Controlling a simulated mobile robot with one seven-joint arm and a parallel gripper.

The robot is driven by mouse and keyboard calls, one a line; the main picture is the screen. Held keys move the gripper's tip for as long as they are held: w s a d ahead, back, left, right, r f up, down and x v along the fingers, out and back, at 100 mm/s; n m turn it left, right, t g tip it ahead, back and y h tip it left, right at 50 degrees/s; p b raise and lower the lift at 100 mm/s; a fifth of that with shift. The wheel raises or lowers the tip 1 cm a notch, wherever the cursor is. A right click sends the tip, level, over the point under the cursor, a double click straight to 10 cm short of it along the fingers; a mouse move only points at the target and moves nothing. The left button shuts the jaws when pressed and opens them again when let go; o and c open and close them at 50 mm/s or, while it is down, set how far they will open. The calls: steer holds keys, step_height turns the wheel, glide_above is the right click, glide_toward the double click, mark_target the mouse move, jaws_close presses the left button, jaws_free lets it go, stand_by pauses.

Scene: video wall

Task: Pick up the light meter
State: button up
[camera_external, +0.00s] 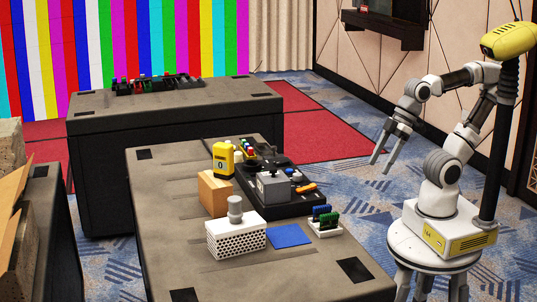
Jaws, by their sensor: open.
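A yellow handheld device with a dark "0" on its pale face, which looks like the light meter (223,160), stands upright on the near table (165,200). It is behind a tan wooden block (214,194), which may hide its lower end; I cannot tell whether the two touch. My gripper (382,165) is open and empty, with its two fingers pointing down. It hangs in the air to the right of the table, well apart from the yellow device.
Right of the yellow device lies a black console (290,203) carrying a grey box (273,188). In front are a white perforated box (237,240) with a grey knob-like piece, a blue pad (290,236) and a small rack (324,222). The table's front is clear.

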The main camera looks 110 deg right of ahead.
steer(key=w+a+r+m+t+y+p, duration=0.25)
steer(key=w+r+p, duration=0.25)
steer(key=w, duration=0.7)
steer(key=m+t+h+p, duration=0.2)
steer(key=m+h+p, duration=0.5)
steer(key=h+p, duration=0.65)
glide_toward(227, 145)
steer(key=shift+n, duration=0.25)
steer(key=b+x, duration=0.1)
steer(key=x, duration=0.2)
steer(key=b+x, duration=0.1)
steer(key=x, duration=0.2)
steer(key=shift+r+b, duration=0.25)
steer(key=shift+b, duration=0.05)
steer(key=x, duration=0.2)
steer(key=b+x, duration=0.1)
steer(key=x, duration=0.1)
steer(key=shift+f, duration=0.4)
steer(key=shift+w+d, duration=0.35)
steer(key=shift+w, duration=0.05)
jaws_close()
